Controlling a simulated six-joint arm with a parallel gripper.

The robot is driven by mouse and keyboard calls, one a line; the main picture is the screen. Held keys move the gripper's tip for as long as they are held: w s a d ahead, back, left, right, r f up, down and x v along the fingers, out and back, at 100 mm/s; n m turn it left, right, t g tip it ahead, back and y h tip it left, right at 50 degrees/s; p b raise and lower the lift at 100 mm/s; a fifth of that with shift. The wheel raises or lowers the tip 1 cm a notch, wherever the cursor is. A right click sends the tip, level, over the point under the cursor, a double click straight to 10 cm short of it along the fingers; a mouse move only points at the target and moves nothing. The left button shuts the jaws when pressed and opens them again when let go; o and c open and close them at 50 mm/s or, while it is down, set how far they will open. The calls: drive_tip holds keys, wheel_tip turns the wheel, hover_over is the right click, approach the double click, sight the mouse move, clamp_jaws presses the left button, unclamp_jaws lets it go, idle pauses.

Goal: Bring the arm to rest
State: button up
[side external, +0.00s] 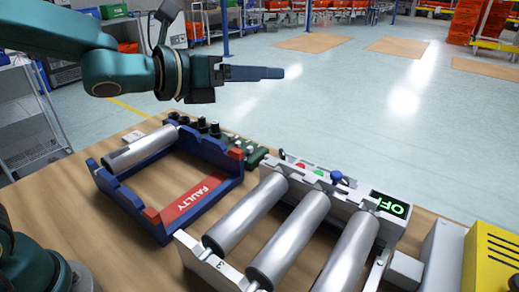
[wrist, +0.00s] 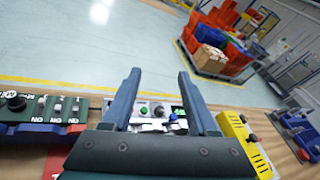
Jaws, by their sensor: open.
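My gripper (side external: 270,73) is held up in the air over the back of the wooden table (side external: 95,240), its fingers pointing right and roughly level in the side view. In the wrist view my gripper (wrist: 159,72) has its two dark blue-grey fingers spread apart, with nothing between them. It touches nothing that I can see. My teal arm reaches in from the upper left.
Below stands a blue rack (side external: 148,222) marked FAULTY, with one metal roller (side external: 140,149) at its left side. A grey fixture (side external: 205,262) bears three rollers and a lit green display (side external: 390,205). A yellow box (side external: 490,258) stands at right. Open floor lies beyond.

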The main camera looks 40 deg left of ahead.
drive_tip(key=s+a+n+g+y, duration=0.2)
drive_tip(key=s+a+n+y, duration=0.55)
drive_tip(key=n, duration=1.05)
drive_tip(key=s+f+n+g+h, duration=0.1)
drive_tip(key=s+f+n+g, duration=0.2)
drive_tip(key=s+f+n, duration=0.2)
drive_tip(key=s+f+n+g+h, duration=0.1)
drive_tip(key=s+f+n+g, duration=0.3)
drive_tip(key=s+n, duration=0.6)
drive_tip(key=f+n, duration=0.1)
drive_tip(key=n, duration=0.1)
drive_tip(key=shift+s+d+f+n, duration=0.3)
drive_tip(key=shift+f+n, duration=0.1)
